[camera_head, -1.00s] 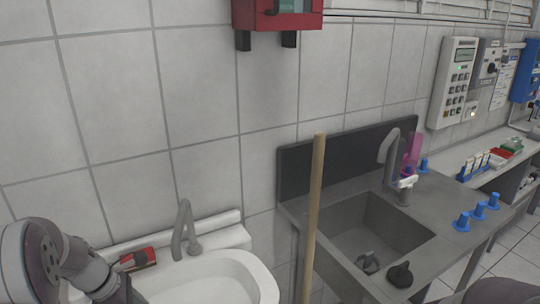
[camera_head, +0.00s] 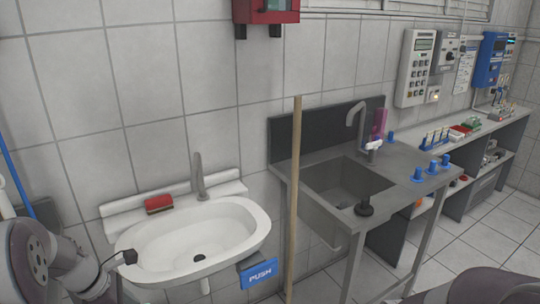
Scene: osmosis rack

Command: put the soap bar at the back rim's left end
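A small red block with a dark side (camera_head: 158,203), which looks like the soap bar, lies on the back rim (camera_head: 122,222) of the white washbasin. It sits left of the grey tap, toward the rim's left end, and nothing holds it. My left arm comes in at the lower left, in front of and below the basin's left side.
The grey tap (camera_head: 198,178) stands mid-rim. A wooden pole (camera_head: 295,190) stands between the basin and a steel sink (camera_head: 340,190). A blue PUSH sign (camera_head: 260,273) is under the basin's right front. The basin bowl (camera_head: 190,240) holds only its dark drain.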

